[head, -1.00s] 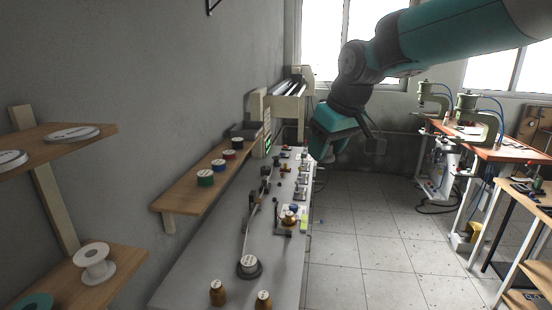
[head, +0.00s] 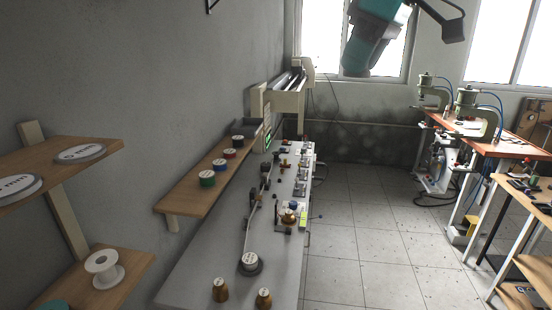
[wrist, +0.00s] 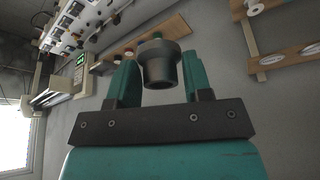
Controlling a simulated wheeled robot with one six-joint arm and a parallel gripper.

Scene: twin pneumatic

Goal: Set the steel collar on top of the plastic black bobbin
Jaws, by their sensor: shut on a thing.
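The steel collar (wrist: 161,66) is a dark grey ring-shaped part with a wide flange and a narrower neck. My gripper (wrist: 161,72) is shut on it, with a teal finger on each side in the wrist view. In the head view my teal wrist is high in front of the window, and the collar cannot be made out there. The black bobbin (head: 238,141) appears to be the dark spool with a pale top at the far end of the wooden wall shelf. It stands upright, well below and left of my arm. Nothing is seen on top of it.
Red (head: 229,153), blue (head: 220,165) and green (head: 207,179) spools stand in a row on the wall shelf (head: 180,197). A grey bench (head: 205,270) with small fixtures runs below. A white spool (head: 103,266) sits on a nearer shelf.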

